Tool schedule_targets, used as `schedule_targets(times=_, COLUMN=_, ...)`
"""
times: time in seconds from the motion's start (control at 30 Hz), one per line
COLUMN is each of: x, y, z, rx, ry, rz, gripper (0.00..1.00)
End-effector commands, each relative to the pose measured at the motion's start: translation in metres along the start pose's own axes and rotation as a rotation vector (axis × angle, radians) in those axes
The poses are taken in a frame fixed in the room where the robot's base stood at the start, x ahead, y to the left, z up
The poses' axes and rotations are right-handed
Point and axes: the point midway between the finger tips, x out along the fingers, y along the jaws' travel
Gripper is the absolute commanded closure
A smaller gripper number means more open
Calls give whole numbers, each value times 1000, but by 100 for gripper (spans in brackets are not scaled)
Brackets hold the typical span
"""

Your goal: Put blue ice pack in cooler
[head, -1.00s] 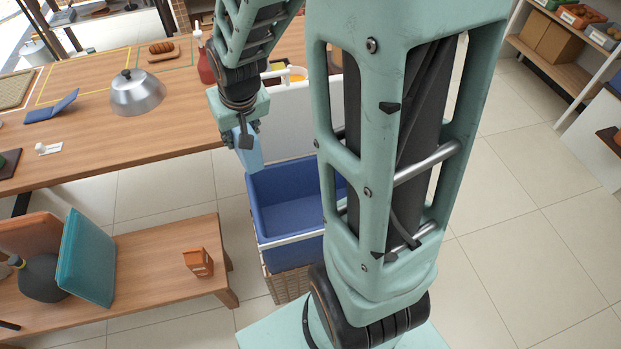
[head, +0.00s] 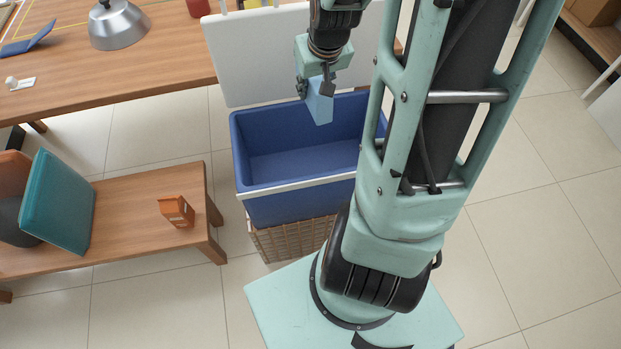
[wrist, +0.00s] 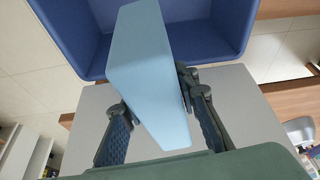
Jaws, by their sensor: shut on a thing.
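A light blue ice pack (head: 319,104) hangs from my gripper (head: 317,88) in the head view. In the wrist view the ice pack (wrist: 148,75) sits between the two fingers of my gripper (wrist: 155,112), which are shut on it. The cooler (head: 290,190) is an open, dark blue box with a white rim bar and a raised white lid (head: 255,60) behind it. The ice pack is over the back part of the cooler's opening, its lower end near the level of the rim. The cooler's blue wall (wrist: 85,35) also shows beyond the pack in the wrist view.
The cooler stands on a wicker base (head: 285,240). A low wooden bench (head: 130,225) with an orange box (head: 177,211) and a teal cushion (head: 60,198) is to the left. A long wooden table (head: 120,85) with a metal dome (head: 118,25) is behind.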

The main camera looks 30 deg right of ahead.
Motion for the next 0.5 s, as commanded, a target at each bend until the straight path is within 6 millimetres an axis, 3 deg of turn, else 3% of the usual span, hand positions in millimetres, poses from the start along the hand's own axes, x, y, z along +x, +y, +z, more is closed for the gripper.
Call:
schedule_targets(times=0.03, x=23, y=14, z=10, rx=21, ry=1, rz=6, gripper=100)
schedule_targets(times=0.2, x=58, y=51, z=33, rx=55, ry=4, rz=14, gripper=100)
schedule_targets(times=0.5, x=101, y=102, z=67, rx=105, ry=20, rz=27, gripper=100)
